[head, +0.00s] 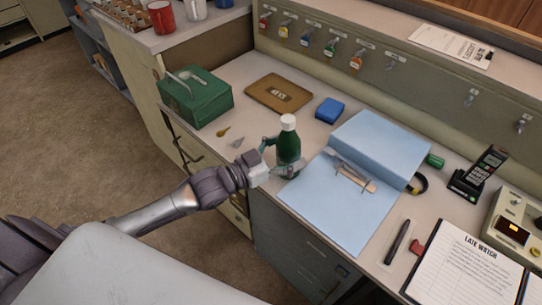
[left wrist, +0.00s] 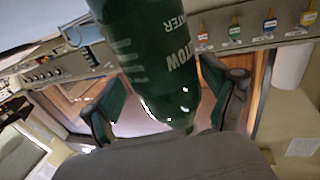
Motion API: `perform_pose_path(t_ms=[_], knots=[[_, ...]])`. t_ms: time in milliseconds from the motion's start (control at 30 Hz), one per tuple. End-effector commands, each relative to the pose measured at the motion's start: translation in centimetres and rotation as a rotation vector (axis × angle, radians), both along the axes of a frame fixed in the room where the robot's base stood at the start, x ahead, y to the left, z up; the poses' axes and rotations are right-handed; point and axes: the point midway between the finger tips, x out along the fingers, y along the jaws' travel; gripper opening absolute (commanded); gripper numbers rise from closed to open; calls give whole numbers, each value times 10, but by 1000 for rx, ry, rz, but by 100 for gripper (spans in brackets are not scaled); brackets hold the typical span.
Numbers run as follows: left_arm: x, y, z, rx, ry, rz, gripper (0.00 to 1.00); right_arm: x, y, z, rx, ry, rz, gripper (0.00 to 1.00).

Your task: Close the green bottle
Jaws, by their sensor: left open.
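A dark green bottle (head: 289,147) stands upright on the desk, left of the blue folder. A white cap (head: 288,122) sits on its top; I cannot tell how tightly. My left gripper (head: 283,158) is open, with its fingers on either side of the bottle's body. In the left wrist view, the green bottle (left wrist: 155,50) with pale lettering fills the middle, between the two open fingers (left wrist: 168,100). The cap does not show there. My right gripper is not in view.
A light blue folder (head: 330,208) with a clip lies close on the bottle's right. Small yellow and grey items (head: 222,132) lie near the desk's front edge.

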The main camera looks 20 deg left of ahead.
Motion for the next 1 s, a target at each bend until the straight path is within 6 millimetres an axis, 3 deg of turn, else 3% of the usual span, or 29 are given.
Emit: perform_pose_path(t_ms=[33, 600, 1000], knots=[[-1, 1, 8, 0, -2, -1, 86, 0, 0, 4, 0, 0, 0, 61], [-84, 59, 4, -1, 4, 1, 86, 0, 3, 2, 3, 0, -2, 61], [-98, 69, 6, -1, -2, 0, 86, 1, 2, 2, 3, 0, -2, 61]])
